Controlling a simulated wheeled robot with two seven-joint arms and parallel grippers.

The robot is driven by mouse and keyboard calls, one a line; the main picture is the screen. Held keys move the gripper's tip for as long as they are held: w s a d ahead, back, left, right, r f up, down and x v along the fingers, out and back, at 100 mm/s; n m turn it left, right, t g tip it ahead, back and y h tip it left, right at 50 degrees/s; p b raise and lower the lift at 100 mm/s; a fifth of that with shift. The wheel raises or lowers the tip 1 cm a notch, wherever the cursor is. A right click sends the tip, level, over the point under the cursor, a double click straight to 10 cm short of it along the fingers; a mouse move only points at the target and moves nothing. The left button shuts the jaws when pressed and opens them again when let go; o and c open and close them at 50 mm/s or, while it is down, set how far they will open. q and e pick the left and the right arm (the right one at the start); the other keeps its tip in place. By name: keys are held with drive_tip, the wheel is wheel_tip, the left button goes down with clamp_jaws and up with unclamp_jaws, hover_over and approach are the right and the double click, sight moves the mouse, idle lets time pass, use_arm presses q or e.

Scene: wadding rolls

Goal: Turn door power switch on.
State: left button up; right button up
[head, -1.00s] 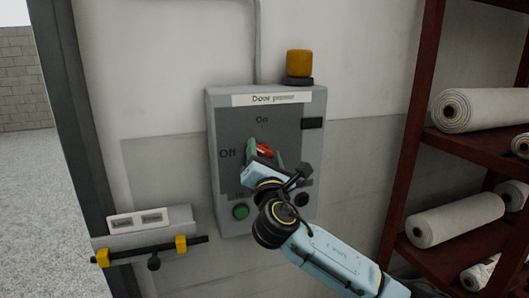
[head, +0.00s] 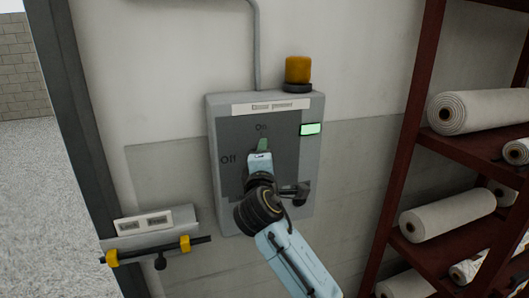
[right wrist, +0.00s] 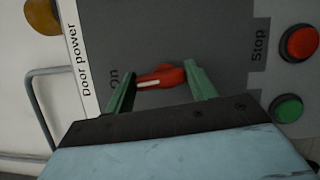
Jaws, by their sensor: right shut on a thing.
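The grey door power box (head: 222,125) hangs on the wall in the head view, with an "On" label at top and "Off" at left. The red switch handle (right wrist: 160,76) shows in the right wrist view, its white-marked end towards "On". My right gripper (head: 263,146) is at the panel, and its green fingers (right wrist: 161,84) are shut on the handle. The handle is hidden by the gripper in the head view. A small indicator (head: 311,129) on the box is lit pale green. My left gripper is not in view.
A red push button (right wrist: 301,42) and a green one (right wrist: 287,108) sit near the "Stop" label. An orange lamp (head: 297,70) stands on the box. A door bolt with yellow brackets (head: 185,243) is at lower left. Shelving (head: 410,130) with white rolls stands at right.

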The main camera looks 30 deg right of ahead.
drive_tip(key=shift+m+p, duration=0.45)
drive_tip(key=shift+m, duration=0.25)
drive_tip(key=o, duration=1)
drive_tip(key=shift+d, duration=0.1)
drive_tip(key=shift+s, duration=0.1)
drive_tip(key=v, duration=0.9)
drive_tip(key=b+v, duration=0.1)
drive_tip(key=v, duration=0.3)
drive_tip(key=shift+s+r, duration=0.1)
drive_tip(key=shift+r, duration=0.3)
